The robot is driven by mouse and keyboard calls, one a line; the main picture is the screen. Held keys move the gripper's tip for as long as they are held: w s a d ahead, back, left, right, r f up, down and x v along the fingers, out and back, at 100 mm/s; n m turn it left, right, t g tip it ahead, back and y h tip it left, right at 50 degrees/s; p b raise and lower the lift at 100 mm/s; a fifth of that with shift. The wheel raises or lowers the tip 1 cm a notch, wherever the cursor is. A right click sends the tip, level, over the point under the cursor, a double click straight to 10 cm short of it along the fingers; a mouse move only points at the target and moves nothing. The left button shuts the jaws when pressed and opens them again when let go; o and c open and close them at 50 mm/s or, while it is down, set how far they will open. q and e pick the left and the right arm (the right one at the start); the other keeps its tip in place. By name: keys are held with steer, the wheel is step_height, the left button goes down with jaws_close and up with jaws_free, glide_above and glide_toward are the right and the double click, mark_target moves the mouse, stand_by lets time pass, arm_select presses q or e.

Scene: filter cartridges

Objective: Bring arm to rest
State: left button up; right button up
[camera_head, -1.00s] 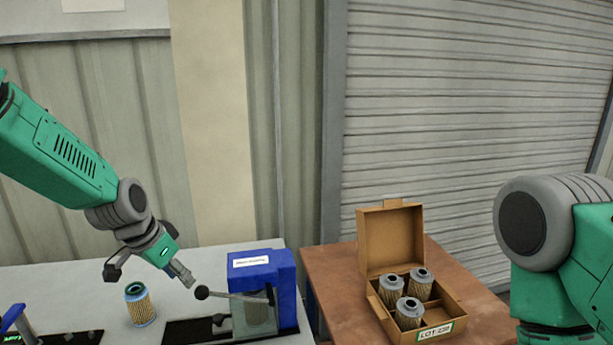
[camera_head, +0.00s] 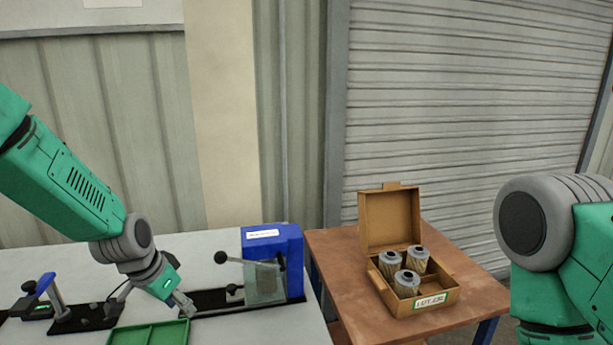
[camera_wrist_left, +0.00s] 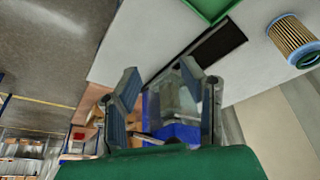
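My left gripper (camera_head: 182,306) is above the grey table (camera_head: 215,245), between the green tray and the blue machine. In the left wrist view its two fingers (camera_wrist_left: 165,95) stand apart with nothing held between them. The blue machine (camera_head: 285,260), with a lever and a clear guard, is to the right of the gripper; it also shows beyond the fingers (camera_wrist_left: 180,133). A filter cartridge with a blue ring (camera_wrist_left: 293,37) shows apart from the fingers in the left wrist view; I cannot make it out in the head view. My right gripper is out of view; only part of that arm shows.
A green tray (camera_head: 125,338) lies at the table's front. A small blue-handled device (camera_head: 48,290) stands at the left. An open cardboard box (camera_head: 445,298) with three filter cartridges (camera_head: 407,283) stands on a brown table (camera_head: 345,265) at the right.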

arm_select(q)
steer(key=s+f+n+g+y+b, duration=0.1)
steer(key=s+f+b, duration=0.2)
steer(key=s+f, duration=0.65)
steer(key=s+f+n+b, duration=0.2)
steer(key=s+f+b, duration=0.35)
steer(key=f, duration=0.75)
steer(key=s+a+f+n+g+b, duration=0.1)
steer(key=s+f, duration=0.4)
steer(key=s, duration=0.5)
steer(key=s+a+f+n+y+b, duration=0.1)
steer(key=s+f+b, duration=0.2)
steer(key=s, duration=0.8)
steer(key=shift+s+f+g, duration=0.25)
steer(key=shift+f+g, duration=0.15)
steer(key=shift+f, duration=0.5)
